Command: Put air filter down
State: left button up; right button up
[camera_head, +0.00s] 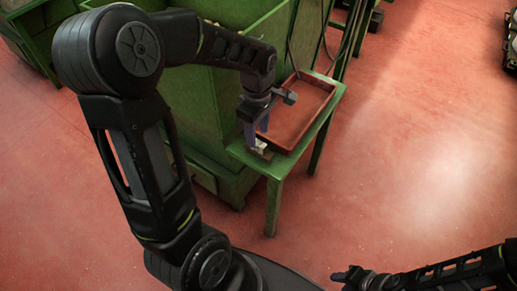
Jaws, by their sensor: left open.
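My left gripper (257,134) points down at the near left corner of a red tray (310,112) on a small green table. Its fingers are apart. A small pale object (261,146), perhaps the air filter, lies by the fingertips on the table's near edge, beside the tray. It is too small and partly covered to identify for sure, and I cannot tell whether the fingers touch it. My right gripper (340,277) is low at the bottom right, away from the table; its fingers are too small and dark to read.
The green table (282,163) stands against a large green machine or cabinet (205,115). Dark cables hang behind the tray. The red floor (420,150) to the right is clear. A dark object (511,40) stands at the far right edge.

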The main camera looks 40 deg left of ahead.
aim_at(258, 142)
pick_arm(q)
jog(key=shift+f, duration=0.2)
notch_tip(258, 142, down, 5)
jog(key=shift+w+d+f+b, duration=0.1)
jog(key=shift+b, duration=0.25)
jog(key=shift+c, duration=0.3)
dwell(0.3)
grip_shut()
dwell(0.4)
